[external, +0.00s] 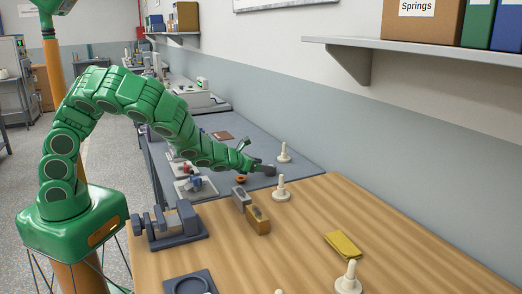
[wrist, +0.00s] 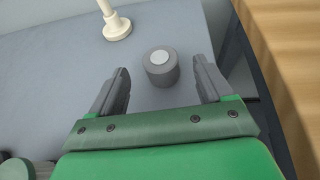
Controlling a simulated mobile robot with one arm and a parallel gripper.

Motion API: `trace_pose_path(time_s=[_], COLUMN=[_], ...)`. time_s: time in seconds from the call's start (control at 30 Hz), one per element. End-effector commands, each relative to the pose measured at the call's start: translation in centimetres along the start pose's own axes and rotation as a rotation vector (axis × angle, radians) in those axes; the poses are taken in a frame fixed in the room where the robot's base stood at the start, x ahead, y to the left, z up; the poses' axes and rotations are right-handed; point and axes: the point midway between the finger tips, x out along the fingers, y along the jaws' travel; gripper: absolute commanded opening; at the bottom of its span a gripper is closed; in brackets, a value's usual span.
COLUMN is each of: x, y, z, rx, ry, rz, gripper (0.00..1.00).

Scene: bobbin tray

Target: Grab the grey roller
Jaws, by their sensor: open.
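The grey roller (wrist: 161,76), a short upright cylinder with a pale round top, stands on the blue-grey table in the wrist view. My gripper (wrist: 160,66) is open, with one dark finger on each side of the roller. In the external view my gripper (external: 264,168) is low over the blue-grey table, near the wooden table's far edge. I cannot tell the roller apart from the fingers there.
A cream peg on a round base (wrist: 117,26) stands just beyond the left finger. The wooden table (external: 300,225) is close on the right in the wrist view.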

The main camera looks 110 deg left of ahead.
Motion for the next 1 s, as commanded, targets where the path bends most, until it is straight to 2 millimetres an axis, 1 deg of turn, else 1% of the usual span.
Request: trace_pose_path(time_s=[0.07,0.3,0.43,0.6,0.8,0.87,1.0], x=[0.5,3.3,4.4,5.0,5.0,5.0,5.0], y=[0.0,0.1,-0.1,0.0,0.0,0.0,0.0], z=[0.0,0.1,0.0,0.0,0.1,0.1,0.1], rx=[-0.004,-0.007,-0.004,-0.002,-0.002,-0.002,-0.002], ry=[0.001,0.000,0.001,0.001,0.000,0.000,0.000], rz=[0.000,0.001,0.001,0.001,0.001,0.001,0.001], gripper=[0.80,0.80,0.80,0.80,0.80,0.72,0.50])
